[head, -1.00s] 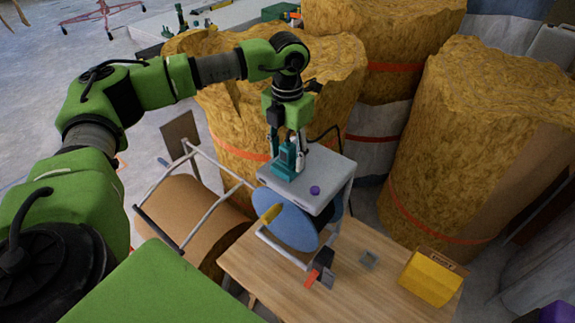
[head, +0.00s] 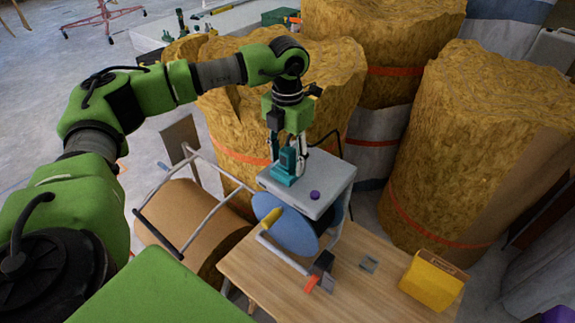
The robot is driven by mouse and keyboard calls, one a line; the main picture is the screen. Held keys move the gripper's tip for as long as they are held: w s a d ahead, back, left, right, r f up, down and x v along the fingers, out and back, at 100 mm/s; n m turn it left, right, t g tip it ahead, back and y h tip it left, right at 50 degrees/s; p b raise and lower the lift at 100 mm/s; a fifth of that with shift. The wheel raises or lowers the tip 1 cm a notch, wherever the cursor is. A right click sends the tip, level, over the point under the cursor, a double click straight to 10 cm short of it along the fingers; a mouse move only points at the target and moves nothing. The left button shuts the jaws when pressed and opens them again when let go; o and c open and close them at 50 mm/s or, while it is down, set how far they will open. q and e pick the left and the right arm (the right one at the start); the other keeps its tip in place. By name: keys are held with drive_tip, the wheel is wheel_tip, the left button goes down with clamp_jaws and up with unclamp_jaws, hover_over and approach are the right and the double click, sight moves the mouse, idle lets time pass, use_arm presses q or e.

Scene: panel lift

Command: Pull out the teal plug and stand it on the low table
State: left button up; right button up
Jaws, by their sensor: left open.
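The teal plug (head: 285,168) sits upright on the grey panel box (head: 318,178), near its left side. My left gripper (head: 288,152) points down over the plug, with its fingers on either side of the plug's upper part. It is open; I cannot tell whether a finger touches the plug. The low table (head: 350,300) is the light wooden one below and in front of the box. My right gripper is not in view.
A purple knob (head: 315,195) sits on the box. A blue disc (head: 290,228) with a yellow handle (head: 271,217) is at its front. Large insulation rolls (head: 460,150) stand behind.

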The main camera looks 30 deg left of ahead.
use_arm(q)
clamp_jaws()
drive_tip(key=shift+r, duration=0.1)
drive_tip(key=shift+w+r+p, duration=0.1)
drive_tip(key=shift+r+p, duration=0.6)
drive_tip(key=shift+r, duration=0.25)
drive_tip(key=shift+r+p, duration=0.3)
drive_tip(key=shift+r, duration=0.1)
drive_tip(key=shift+r+p, duration=0.95)
drive_tip(key=shift+r, duration=0.6)
